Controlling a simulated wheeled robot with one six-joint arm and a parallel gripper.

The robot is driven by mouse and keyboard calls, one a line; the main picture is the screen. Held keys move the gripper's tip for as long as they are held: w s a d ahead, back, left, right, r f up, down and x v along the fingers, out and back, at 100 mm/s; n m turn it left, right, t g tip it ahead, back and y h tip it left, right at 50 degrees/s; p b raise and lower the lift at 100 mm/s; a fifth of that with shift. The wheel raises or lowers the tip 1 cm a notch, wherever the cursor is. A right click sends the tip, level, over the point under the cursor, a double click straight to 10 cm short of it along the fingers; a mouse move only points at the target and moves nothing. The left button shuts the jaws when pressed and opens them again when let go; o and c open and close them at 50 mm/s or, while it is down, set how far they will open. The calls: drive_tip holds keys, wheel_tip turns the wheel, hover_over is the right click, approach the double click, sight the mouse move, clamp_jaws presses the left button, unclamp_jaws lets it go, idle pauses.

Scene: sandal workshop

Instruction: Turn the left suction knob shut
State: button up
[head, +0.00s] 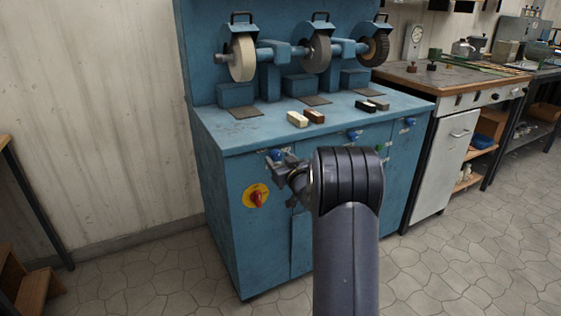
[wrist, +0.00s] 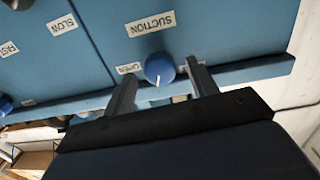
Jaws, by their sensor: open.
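The left suction knob (head: 277,154) is blue and sits on the upper left front of the blue grinding bench (head: 225,215). In the wrist view the knob (wrist: 159,68) is below a SUCTION label (wrist: 150,23), with an OPEN label (wrist: 130,68) on its left. A white pointer line on the knob points down in the picture. A label on its right is mostly hidden behind a finger. My gripper (head: 283,170) is at the knob. In the wrist view its open fingers (wrist: 163,70) stand on either side of the knob, with visible gaps.
A red switch on a yellow plate (head: 257,198) sits below the knob. More blue knobs (head: 353,135) (head: 408,122) lie along the front to the right. Blocks (head: 298,119) and grinding wheels (head: 242,58) are on top.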

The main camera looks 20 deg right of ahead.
drive_tip(key=shift+c, duration=0.3)
drive_tip(key=c, duration=0.9)
drive_tip(key=n+b, duration=0.2)
drive_tip(key=shift+f+b, duration=0.3)
drive_tip(key=shift+n+b, duration=0.7)
drive_tip(key=shift+n, duration=0.4)
drive_tip(key=shift+r+n, duration=0.2)
drive_tip(key=shift+n, duration=0.3)
drive_tip(key=o, duration=1)
drive_tip(key=shift+c, duration=0.2)
